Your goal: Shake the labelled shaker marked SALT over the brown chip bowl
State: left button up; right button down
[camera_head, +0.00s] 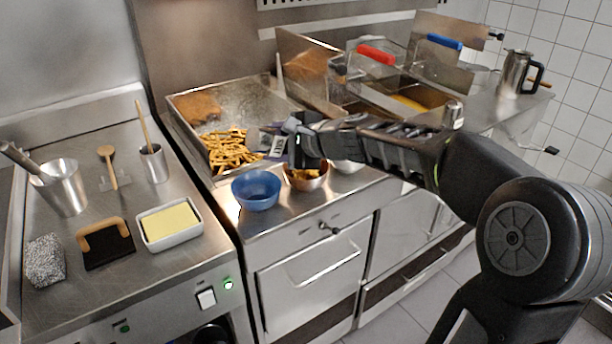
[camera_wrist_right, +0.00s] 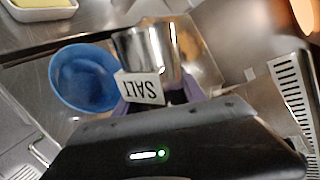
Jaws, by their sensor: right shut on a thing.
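My right gripper (camera_head: 297,148) reaches in from the right in the head view and is shut on the shaker (camera_head: 275,143). In the right wrist view the shaker (camera_wrist_right: 147,50) is a shiny metal cylinder, with a white label reading SALT (camera_wrist_right: 141,88), upside down in the picture, beside the purple fingers. The shaker looks tilted, above the counter. The brown chip bowl (camera_head: 310,183), with chips in it, stands just below my gripper, which partly covers it. My left gripper is out of view.
A blue bowl (camera_head: 257,195) stands left of the chip bowl, and a pale bowl (camera_head: 348,167) right of it, partly hidden by my arm. Behind is a tray of fries (camera_head: 228,150). Fryer baskets with red (camera_head: 376,54) and blue (camera_head: 444,41) handles stand behind my arm.

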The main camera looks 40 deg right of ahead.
jog(key=shift+d+f+b, duration=0.3)
jog(key=shift+d+b, duration=0.1)
jog(key=shift+d, duration=0.1)
jog(key=shift+d+f+b, duration=0.25)
jog(key=shift+d+b, duration=0.1)
jog(key=shift+d, duration=0.1)
jog(key=shift+d+f, duration=0.1)
jog(key=shift+d, duration=0.35)
jog(key=shift+r, duration=0.35)
jog(key=r+n+h+p, duration=0.1)
jog(key=p, duration=0.1)
jog(key=r+n+h+p, duration=0.2)
jog(key=p, duration=0.1)
jog(key=shift+d, duration=0.3)
